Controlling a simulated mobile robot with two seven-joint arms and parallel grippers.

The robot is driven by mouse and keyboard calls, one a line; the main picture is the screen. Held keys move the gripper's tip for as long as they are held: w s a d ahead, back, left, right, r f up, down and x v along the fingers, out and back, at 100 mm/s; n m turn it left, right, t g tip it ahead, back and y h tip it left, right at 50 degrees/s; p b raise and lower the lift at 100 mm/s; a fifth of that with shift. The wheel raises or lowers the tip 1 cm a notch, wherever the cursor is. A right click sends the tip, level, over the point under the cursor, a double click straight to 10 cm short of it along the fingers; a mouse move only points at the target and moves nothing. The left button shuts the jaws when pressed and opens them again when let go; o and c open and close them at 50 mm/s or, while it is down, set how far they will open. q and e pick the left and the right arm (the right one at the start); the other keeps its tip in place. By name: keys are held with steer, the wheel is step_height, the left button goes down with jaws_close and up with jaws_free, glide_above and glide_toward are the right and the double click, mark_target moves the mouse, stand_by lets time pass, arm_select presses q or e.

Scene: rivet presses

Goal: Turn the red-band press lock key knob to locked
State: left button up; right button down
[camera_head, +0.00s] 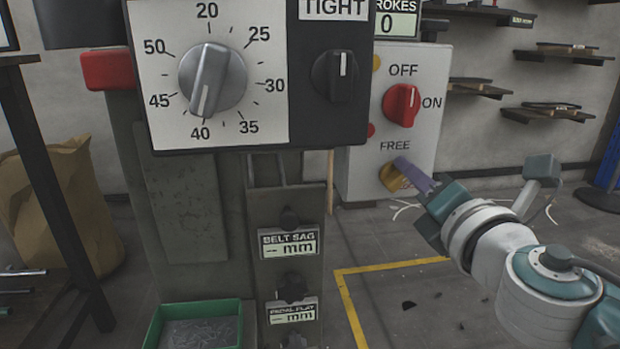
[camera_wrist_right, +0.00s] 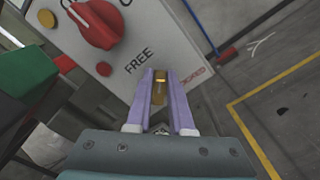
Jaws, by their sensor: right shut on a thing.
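The lock key knob (camera_head: 391,179) is brass yellow and sits low on the light grey switch box (camera_head: 361,160), below the word FREE. My right gripper (camera_head: 408,174) reaches it from the right, with its purple fingers at the knob. In the right wrist view, the fingers (camera_wrist_right: 159,84) are shut on the brass knob (camera_wrist_right: 158,92), one on each side. FREE stands to the upper left of the knob there, and red lettering, partly hidden by a finger, to its right. The fingers hide much of the knob, so I cannot tell its exact pointing. My left gripper is not in view.
Above the knob is a red OFF/ON switch (camera_head: 402,105). A large grey dial (camera_head: 213,78) and a black knob (camera_head: 334,75) are on the panel to the left. A green bin (camera_head: 197,307) of small parts stands below. Yellow floor lines (camera_head: 385,268) mark open floor.

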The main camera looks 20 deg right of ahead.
steer(key=shift+s+d+f+m+b, duration=0.15)
steer(key=shift+m+b, duration=0.4)
steer(key=shift+m, duration=0.9)
steer(key=shift+w+f+m+b, duration=0.1)
steer(key=shift+f+m+b, duration=0.3)
steer(key=shift+m, duration=1.1)
steer(key=shift+s+d+f+m+b, duration=0.1)
steer(key=shift+m+b, duration=0.55)
steer(key=shift+m, duration=0.8)
steer(key=c, duration=0.8)
jaws_free()
steer(key=v, duration=1)
